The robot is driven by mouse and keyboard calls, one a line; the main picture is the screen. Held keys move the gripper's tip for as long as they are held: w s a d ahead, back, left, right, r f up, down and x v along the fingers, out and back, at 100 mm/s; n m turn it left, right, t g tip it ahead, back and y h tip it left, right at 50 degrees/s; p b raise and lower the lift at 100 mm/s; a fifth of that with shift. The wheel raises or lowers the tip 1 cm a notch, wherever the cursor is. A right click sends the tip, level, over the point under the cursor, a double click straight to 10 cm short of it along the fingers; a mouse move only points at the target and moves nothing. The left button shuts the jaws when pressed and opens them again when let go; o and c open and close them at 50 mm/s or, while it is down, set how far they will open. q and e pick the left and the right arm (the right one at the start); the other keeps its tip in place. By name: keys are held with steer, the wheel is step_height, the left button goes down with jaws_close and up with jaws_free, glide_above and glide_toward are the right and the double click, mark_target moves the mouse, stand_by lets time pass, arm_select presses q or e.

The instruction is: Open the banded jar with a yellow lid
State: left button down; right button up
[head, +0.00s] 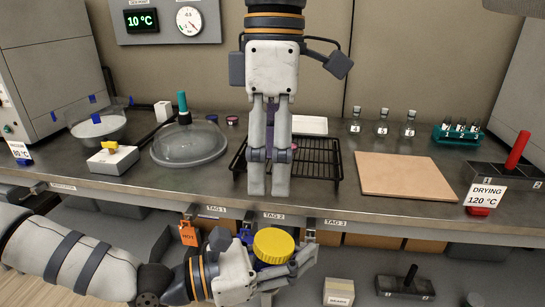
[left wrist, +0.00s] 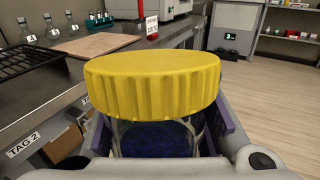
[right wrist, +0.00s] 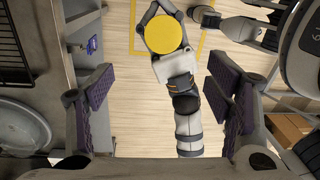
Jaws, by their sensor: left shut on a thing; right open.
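The jar has a wide, ribbed yellow lid (head: 273,245), seated on top; it fills the left wrist view (left wrist: 152,85). Below it the jar's clear body (left wrist: 155,138) shows dark blue inside; a band cannot be made out. My left gripper (head: 292,264) is shut around the jar's body and holds it upright in front of the bench edge. My right gripper (head: 269,190) points down, above and behind the jar. Its padded fingers are open and empty in the right wrist view (right wrist: 160,80), where the lid (right wrist: 165,35) lies beyond the fingertips, apart from them.
The bench holds a black wire rack (head: 318,160), a tan board (head: 404,177), a glass dome (head: 188,145), small flasks (head: 383,124) and a red-handled block (head: 505,178). Tagged bins and a HOT tag (head: 188,233) sit under the bench edge. Open floor (right wrist: 130,125) lies below the jar.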

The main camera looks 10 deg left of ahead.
mark_target(272, 240)
steer(key=f, duration=0.4)
steer(key=s+f, duration=0.1)
steer(key=f, duration=0.6)
steer(key=shift+s+d+f, duration=0.2)
steer(key=shift+s+f, duration=0.05)
steer(key=shift+f, duration=0.05)
steer(key=c, duration=1.4)
arm_select(q)
steer(key=c, duration=1)
jaws_free()
arm_select(e)
steer(key=shift+c, duration=0.4)
